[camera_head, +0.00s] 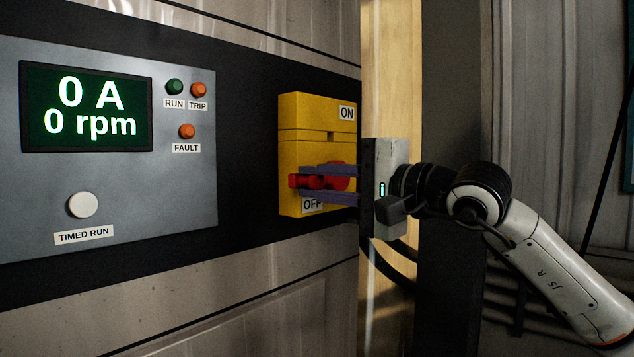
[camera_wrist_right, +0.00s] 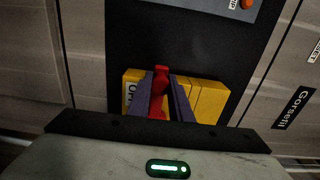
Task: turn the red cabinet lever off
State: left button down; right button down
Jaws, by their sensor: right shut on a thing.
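The red lever (camera_head: 301,181) is on the front of a yellow switch box (camera_head: 303,118). The box carries an ON label at its upper right and an OFF label at its lower part. The lever lies low on the box, just above the OFF label, and points left. My right gripper (camera_head: 312,182) reaches in from the right, its two fingers shut on the lever, one above and one below. In the right wrist view the lever (camera_wrist_right: 160,82) stands between the two fingers, with the yellow box (camera_wrist_right: 205,100) behind. My left gripper is not in view.
A grey panel (camera_head: 110,190) left of the box has a display (camera_head: 85,108) reading 0 A and 0 rpm, a green RUN light, orange TRIP and FAULT lights, and a white TIMED RUN button (camera_head: 82,205). A dark post (camera_head: 452,100) stands behind my right arm.

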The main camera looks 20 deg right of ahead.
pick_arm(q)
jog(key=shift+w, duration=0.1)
pick_arm(e)
jog(key=shift+f, duration=0.1)
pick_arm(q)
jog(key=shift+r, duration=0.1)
pick_arm(e)
jog(key=c, duration=1.6)
grip_release()
pick_arm(q)
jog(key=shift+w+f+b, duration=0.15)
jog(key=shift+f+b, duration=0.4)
jog(key=shift+b, duration=0.4)
pick_arm(e)
jog(key=v, duration=1)
jog(key=shift+s, duration=0.15)
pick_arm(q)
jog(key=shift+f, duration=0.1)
